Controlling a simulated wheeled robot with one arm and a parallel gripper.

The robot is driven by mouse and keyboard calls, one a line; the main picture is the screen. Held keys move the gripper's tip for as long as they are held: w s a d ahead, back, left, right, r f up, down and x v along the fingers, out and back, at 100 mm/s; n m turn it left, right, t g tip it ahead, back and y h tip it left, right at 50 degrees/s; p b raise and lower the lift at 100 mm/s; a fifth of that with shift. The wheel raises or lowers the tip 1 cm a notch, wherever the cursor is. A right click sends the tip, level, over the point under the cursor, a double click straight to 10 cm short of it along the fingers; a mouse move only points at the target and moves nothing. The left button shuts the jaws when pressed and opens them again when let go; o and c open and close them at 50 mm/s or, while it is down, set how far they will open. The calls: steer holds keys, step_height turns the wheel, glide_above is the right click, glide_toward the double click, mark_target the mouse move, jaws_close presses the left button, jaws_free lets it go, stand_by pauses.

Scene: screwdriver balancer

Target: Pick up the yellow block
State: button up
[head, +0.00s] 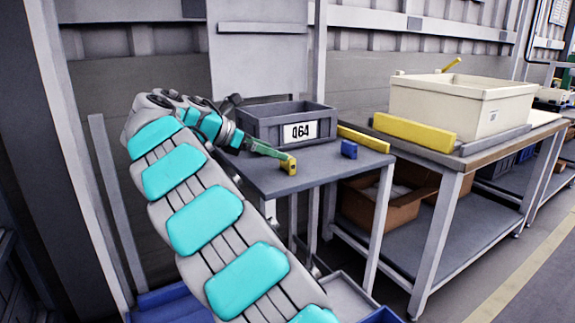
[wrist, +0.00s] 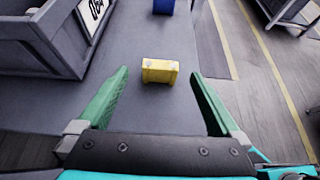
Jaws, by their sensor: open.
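The yellow block (wrist: 159,71) lies on the grey table top (wrist: 118,48), just beyond the fingertips and between their lines in the wrist view. In the head view the yellow block (head: 289,165) is near the table's front edge, at the end of my gripper's green fingers. My gripper (wrist: 157,74) is open, with one green finger to each side and nothing between them. In the head view my gripper (head: 279,156) reaches in from the left, low over the table. Whether a finger touches the block cannot be told.
A grey bin (head: 287,121) labelled Q64 stands behind the gripper, close to its left in the wrist view. A blue block (head: 349,149) sits farther right on the table. A long yellow bar (head: 363,138) lies at the table's right side. A cream crate (head: 462,105) stands on the neighbouring table.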

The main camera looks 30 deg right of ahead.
mark_target(288, 164)
steer(key=x, duration=0.4)
steer(key=shift+f, duration=0.1)
steer(key=shift+a, duration=0.1)
steer(key=c, duration=1.3)
steer(key=shift+c, duration=0.2)
